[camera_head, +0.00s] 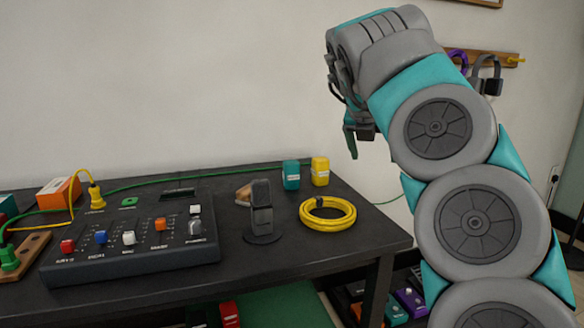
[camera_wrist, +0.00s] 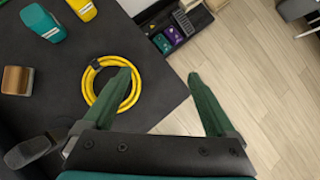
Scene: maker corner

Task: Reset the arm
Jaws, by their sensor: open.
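My arm rises on the right side of the head view, bent at its joints. My gripper (camera_head: 350,142) hangs at the arm's upper end, above and to the right of the table. In the wrist view my gripper (camera_wrist: 163,82) shows two green fingers spread wide apart with nothing between them. The left fingertip overlaps the coiled yellow cable (camera_wrist: 92,75) in the picture, and the right fingertip is over the wooden floor. In the head view the gripper is well above the coil (camera_head: 328,222).
The black table (camera_head: 285,262) holds a control box (camera_head: 130,245), a dark stand (camera_head: 262,215), a teal block (camera_head: 291,174) and a yellow block (camera_head: 320,170). A wall rack (camera_head: 490,57) is behind my arm. Bins (camera_head: 410,302) sit below the table's right end.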

